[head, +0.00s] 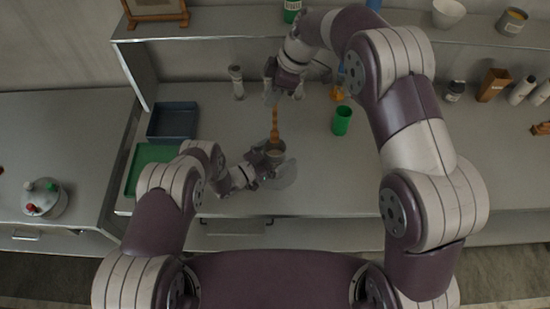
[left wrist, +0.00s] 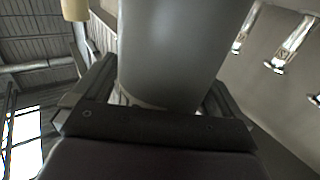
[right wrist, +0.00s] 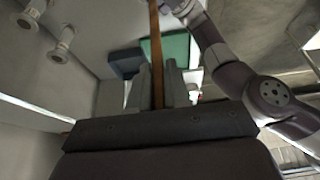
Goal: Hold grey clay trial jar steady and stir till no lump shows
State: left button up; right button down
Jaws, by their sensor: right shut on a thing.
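The grey jar (head: 277,158) stands near the bench's front edge in the head view, its mouth up, with something pale inside. Lumps are too small to tell. My left gripper (head: 264,168) is at the jar's side; in the left wrist view its fingers flank the grey jar wall (left wrist: 170,50) and appear to press on it. My right gripper (head: 272,97) is above, shut on a wooden stirring stick (head: 275,122) that points down into the jar. The stick also shows between the fingers in the right wrist view (right wrist: 156,55). Its lower end is hidden in the jar.
A green cup (head: 341,121) stands right of the stick. A clear round thing (head: 284,177) is close to the jar. Bottles and brown blocks stand at back right.

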pick_arm(q)
jog(key=v, duration=1.2)
